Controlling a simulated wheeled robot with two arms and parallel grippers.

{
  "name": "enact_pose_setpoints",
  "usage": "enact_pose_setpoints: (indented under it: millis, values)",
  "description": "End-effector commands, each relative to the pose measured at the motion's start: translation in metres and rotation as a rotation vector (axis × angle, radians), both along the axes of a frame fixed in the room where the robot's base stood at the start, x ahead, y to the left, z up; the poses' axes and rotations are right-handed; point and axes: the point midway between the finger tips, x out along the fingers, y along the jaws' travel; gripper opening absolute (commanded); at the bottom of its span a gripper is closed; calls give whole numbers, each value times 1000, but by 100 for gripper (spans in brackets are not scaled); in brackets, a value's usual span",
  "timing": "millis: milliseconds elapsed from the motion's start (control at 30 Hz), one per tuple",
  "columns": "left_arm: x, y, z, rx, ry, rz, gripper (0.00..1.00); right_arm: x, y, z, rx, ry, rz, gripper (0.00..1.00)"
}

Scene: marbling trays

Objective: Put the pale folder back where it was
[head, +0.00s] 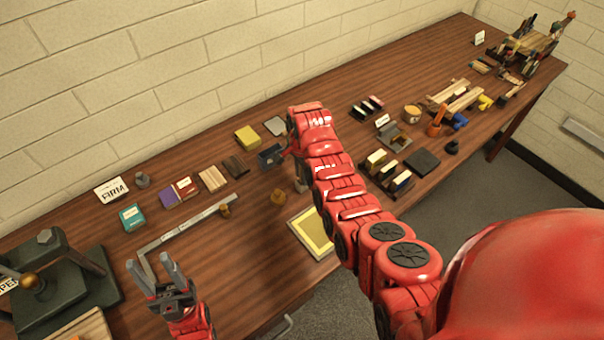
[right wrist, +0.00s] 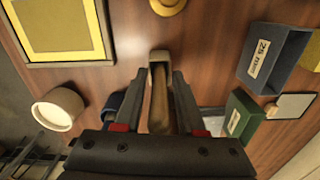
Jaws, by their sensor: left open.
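In the right wrist view a narrow tan and pale piece (right wrist: 160,60), which looks like the pale folder, stands between the fingers of my right gripper (right wrist: 161,78). The fingers close on its sides, and its pale end shows just past the fingertips. In the head view my red right arm hides most of that gripper and the piece. My left gripper (head: 151,264) is open and empty over the near left of the table, beside a metal square (head: 185,230).
A blue box (right wrist: 275,62), a green box (right wrist: 238,118) and a white cup (right wrist: 57,109) stand around the right gripper. A yellow framed tray (head: 294,235) lies at the table's front edge. A dark press (head: 94,290) stands at the left.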

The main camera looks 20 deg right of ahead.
Motion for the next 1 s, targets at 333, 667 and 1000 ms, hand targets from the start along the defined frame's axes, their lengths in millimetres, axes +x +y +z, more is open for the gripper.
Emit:
enact_pose_setpoints:
  millis: [333,667,1000]
  values:
    - [0,0,1,0,0,0,50,0,0,2,0,0,0,51]
    - [0,0,-14,0,0,0,50,2,0,33,-1,-9,1,51]
    - [0,0,35,0,0,0,50,0,-1,113,1,-1,-1,51]
